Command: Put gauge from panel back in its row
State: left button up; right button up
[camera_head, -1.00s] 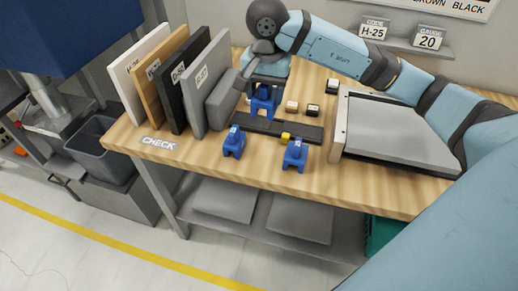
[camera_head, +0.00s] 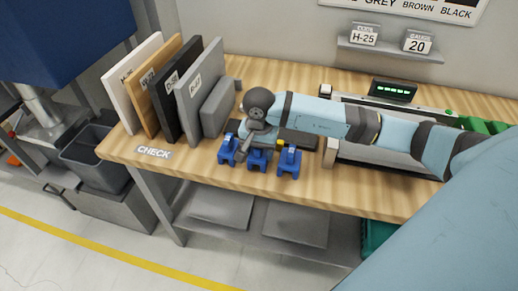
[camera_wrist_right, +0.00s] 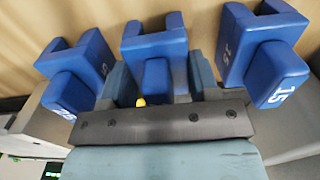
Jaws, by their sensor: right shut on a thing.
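My right gripper (camera_head: 258,146) points down at the front of the workbench, shut on a blue gauge (camera_head: 260,160). This gauge also shows between the fingers in the right wrist view (camera_wrist_right: 155,45). It is in line between two other blue gauges, one on the left (camera_head: 227,150) and one on the right (camera_head: 289,162), with gaps between. The right-hand gauge in the wrist view (camera_wrist_right: 262,45) reads 15. I cannot tell whether the held gauge touches the bench. A dark strip (camera_head: 302,139) lies behind, partly hidden by my arm. My left gripper is out of view.
Upright sample panels (camera_head: 200,95) stand in a row at the left, with a CHECK label (camera_head: 154,152) in front. A grey tray-like fixture and a lit display (camera_head: 393,90) are at the right, partly behind my arm.

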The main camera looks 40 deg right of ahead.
jog(key=shift+f+b, duration=0.2)
jog(key=shift+b, duration=0.1)
jog(key=o, duration=1)
jog(key=shift+r, duration=0.1)
jog(key=shift+r+p, duration=0.25)
jog(key=shift+p, duration=0.15)
jog(key=shift+r, duration=0.4)
notch_tip(320, 180, up, 11)
jog(key=shift+b, duration=0.7)
